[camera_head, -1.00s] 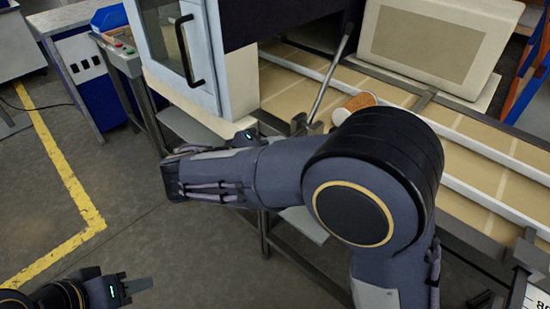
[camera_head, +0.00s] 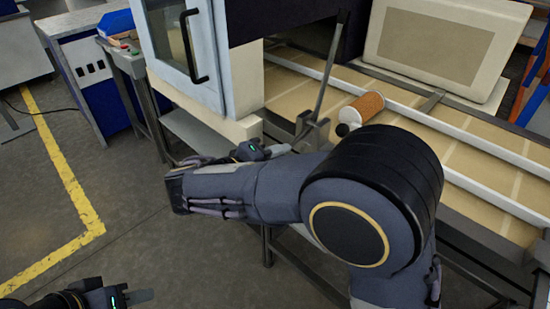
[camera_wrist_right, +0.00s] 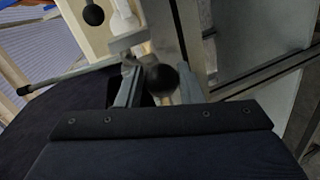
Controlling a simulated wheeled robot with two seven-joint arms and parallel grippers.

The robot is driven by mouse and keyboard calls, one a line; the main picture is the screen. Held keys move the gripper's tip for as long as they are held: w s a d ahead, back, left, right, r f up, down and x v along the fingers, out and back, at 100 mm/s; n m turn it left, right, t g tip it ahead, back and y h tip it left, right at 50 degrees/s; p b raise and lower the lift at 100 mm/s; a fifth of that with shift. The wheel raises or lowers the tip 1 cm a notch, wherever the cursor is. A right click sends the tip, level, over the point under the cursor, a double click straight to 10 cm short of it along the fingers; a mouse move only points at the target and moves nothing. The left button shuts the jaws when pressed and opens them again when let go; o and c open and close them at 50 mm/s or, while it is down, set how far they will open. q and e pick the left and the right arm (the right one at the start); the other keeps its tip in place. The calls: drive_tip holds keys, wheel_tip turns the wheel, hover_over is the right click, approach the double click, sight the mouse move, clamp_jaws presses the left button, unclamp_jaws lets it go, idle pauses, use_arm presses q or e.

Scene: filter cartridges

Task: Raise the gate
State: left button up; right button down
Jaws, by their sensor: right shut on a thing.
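A long grey lever (camera_head: 327,72) with a black grip rises, leaning slightly right, from a bracket beside the conveyor. My right gripper (camera_head: 292,149) reaches the lever's foot from the left. In the right wrist view, its fingers (camera_wrist_right: 161,88) are shut on a black ball knob (camera_wrist_right: 161,79) beside the bracket; the lever (camera_wrist_right: 70,74) extends left. I cannot make out the gate itself; the dark machine housing (camera_head: 270,22) may hide it. A second black knob (camera_head: 342,130) shows near the conveyor. My left gripper (camera_head: 140,297) is low at left, away from the machine; its jaw opening is unclear.
An orange-and-white cartridge (camera_head: 364,106) lies on the tan conveyor (camera_head: 290,88), between pale rails. A glass-doored cabinet (camera_head: 172,45) stands left of the lever. A beige panel (camera_head: 440,45) stands behind the conveyor.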

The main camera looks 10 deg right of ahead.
drive_tip(key=shift+d+f, duration=0.2)
drive_tip(key=shift+f, duration=0.25)
drive_tip(key=c, duration=1.3)
unclamp_jaws()
drive_tip(key=shift+o, duration=1.1)
drive_tip(key=shift+w, duration=0.1)
drive_tip(key=shift+d, duration=0.1)
drive_tip(key=shift+r, duration=0.1)
drive_tip(key=v, duration=0.8)
drive_tip(key=shift+p, duration=0.35)
drive_tip(key=shift+w, duration=0.15)
